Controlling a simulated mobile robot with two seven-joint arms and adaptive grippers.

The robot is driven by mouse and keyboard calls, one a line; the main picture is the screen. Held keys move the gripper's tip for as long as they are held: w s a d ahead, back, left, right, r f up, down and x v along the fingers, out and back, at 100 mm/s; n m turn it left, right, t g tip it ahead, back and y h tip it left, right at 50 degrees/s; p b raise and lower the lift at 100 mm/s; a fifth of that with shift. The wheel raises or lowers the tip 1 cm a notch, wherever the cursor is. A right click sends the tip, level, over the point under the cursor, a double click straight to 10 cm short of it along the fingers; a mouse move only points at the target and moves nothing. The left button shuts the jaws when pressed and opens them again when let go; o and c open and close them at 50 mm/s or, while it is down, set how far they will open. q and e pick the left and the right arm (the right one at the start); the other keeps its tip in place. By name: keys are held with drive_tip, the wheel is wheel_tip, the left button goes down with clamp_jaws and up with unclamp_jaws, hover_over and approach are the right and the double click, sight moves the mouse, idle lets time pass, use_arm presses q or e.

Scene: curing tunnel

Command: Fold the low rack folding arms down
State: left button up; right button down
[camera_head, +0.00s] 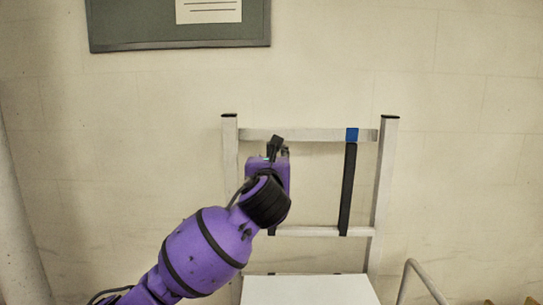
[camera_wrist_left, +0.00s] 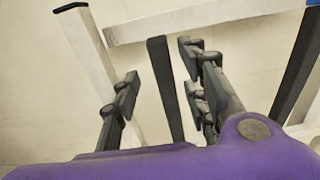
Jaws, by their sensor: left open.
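A pale metal rack frame (camera_head: 383,190) stands against the wall, with an upper crossbar (camera_head: 315,135) and a lower one (camera_head: 315,231). A dark folding arm (camera_head: 348,190) on its right stands upright between the crossbars, with a blue patch (camera_head: 352,135) at its top. My left gripper (camera_head: 277,147) is open in front of the rack's left part. In the left wrist view, another dark folding arm (camera_wrist_left: 166,88) stands upright between the fingers of my left gripper (camera_wrist_left: 160,92); whether they touch it I cannot tell. In the head view my gripper mostly hides this arm. My right gripper is out of view.
A white flat-topped surface (camera_head: 310,290) lies below the rack at the bottom. A bent metal rail (camera_head: 424,280) rises to its right. A grey-green board (camera_head: 130,25) with a paper sheet hangs on the wall above. The wall right of the rack is clear.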

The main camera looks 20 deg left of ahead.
use_arm(q)
drive_tip(key=x, duration=0.5)
drive_tip(key=shift+w+f, duration=0.1)
drive_tip(key=shift+w, duration=0.25)
drive_tip(key=shift+w+a, duration=0.15)
drive_tip(key=shift+w, duration=0.2)
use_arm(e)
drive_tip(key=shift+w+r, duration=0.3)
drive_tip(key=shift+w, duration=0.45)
use_arm(q)
clamp_jaws()
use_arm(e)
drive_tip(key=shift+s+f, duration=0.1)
